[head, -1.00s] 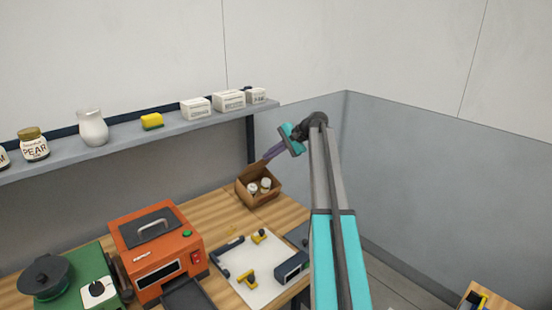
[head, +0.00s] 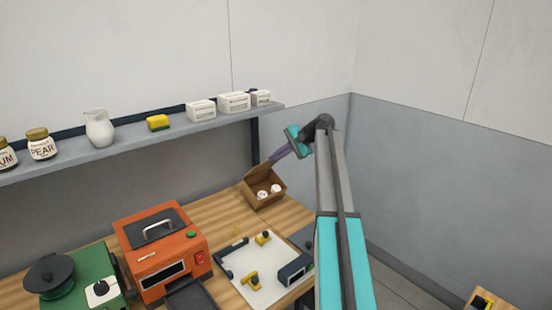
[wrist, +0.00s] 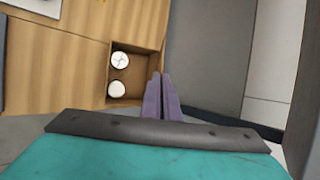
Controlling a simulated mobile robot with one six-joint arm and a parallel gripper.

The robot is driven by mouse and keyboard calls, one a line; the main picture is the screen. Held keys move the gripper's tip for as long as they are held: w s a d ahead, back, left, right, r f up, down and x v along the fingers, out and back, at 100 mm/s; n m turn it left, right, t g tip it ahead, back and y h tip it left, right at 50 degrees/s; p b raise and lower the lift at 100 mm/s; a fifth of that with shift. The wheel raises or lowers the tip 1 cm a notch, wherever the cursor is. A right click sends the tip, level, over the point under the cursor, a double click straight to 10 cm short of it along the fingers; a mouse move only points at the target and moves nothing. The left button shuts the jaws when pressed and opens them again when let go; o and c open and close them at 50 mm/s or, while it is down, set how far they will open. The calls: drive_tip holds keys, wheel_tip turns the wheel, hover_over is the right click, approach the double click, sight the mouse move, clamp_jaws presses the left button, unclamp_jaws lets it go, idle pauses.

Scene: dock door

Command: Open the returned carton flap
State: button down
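The brown carton (head: 270,201) stands open-topped at the far right end of the wooden bench, with two white-topped jars (head: 262,194) inside. Its flap (head: 252,172) is raised and leans up at the carton's back left side. My gripper (head: 273,158) is at the upper end of the flap, its purple fingers pointing down and left; contact is too small to tell. In the wrist view the fingers (wrist: 159,78) are together, with nothing visible between them, beside the right edge of the carton (wrist: 141,94). The flap cannot be made out clearly there.
An orange machine (head: 160,250), a green unit with a black pot (head: 52,278) and a white board with yellow-black parts (head: 260,280) occupy the bench. A shelf (head: 130,137) with jars, pitcher, sponge and white boxes runs above. Grey walls stand behind and right.

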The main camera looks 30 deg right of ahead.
drive_tip(key=c, duration=2)
unclamp_jaws()
drive_tip(key=shift+s+d+r, duration=0.1)
drive_tip(key=b+v, duration=0.4)
drive_tip(key=v, duration=0.9)
drive_tip(key=shift+s+d+r, duration=0.1)
drive_tip(key=shift+s+d, duration=0.05)
drive_tip(key=shift+s, duration=0.05)
